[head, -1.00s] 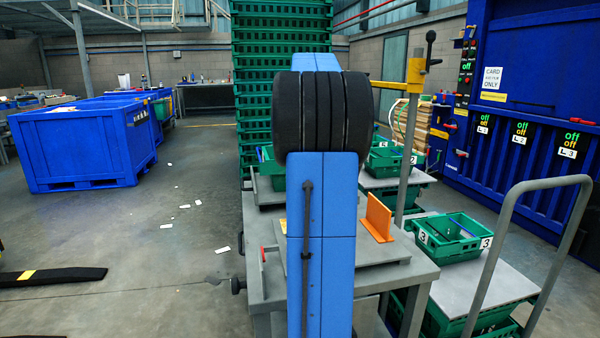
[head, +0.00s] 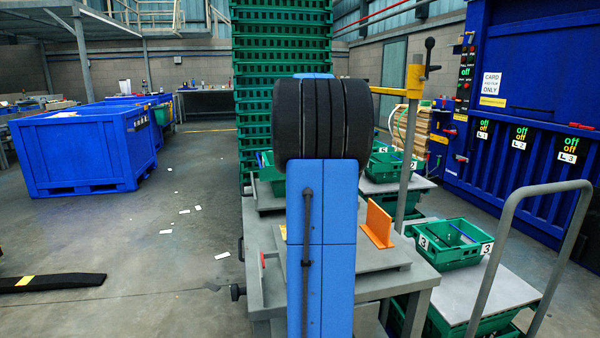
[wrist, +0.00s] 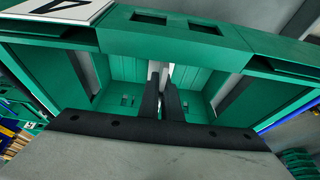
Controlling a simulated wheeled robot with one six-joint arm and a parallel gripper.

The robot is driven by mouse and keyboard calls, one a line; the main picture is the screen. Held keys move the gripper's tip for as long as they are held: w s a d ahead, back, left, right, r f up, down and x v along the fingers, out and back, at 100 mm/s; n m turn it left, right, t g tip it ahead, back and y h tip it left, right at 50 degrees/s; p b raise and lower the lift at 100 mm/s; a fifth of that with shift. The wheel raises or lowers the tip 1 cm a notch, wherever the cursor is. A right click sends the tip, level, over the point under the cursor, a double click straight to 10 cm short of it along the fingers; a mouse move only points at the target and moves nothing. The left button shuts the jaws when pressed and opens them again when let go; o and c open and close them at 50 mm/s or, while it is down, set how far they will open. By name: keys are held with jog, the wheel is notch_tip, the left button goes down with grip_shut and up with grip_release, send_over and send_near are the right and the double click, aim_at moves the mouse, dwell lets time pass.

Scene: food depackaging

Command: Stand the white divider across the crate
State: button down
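In the wrist view, my gripper (wrist: 164,94) reaches down into a green crate (wrist: 175,38) with two slots in its rim and a white label at upper left. Its two dark fingers are close together, with a narrow pale strip between and beyond their tips. This strip looks like the white divider (wrist: 164,74) seen edge-on. Most of it is hidden, and I cannot tell whether it touches the crate floor or walls. In the head view, my own arm hides the gripper and the divider.
An orange angled plate (head: 378,224) stands on the grey table (head: 408,281). A green crate labelled 3 (head: 455,256) sits on a trolley at right, with a curved grey handle (head: 497,245). A tall stack of green crates (head: 281,45) stands behind. The floor at left is mostly open.

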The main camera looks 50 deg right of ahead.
jog(key=c, duration=2)
grip_release()
jog(key=v, duration=1.2)
jog(key=shift+r, duration=0.1)
jog(key=shift+a, duration=0.1)
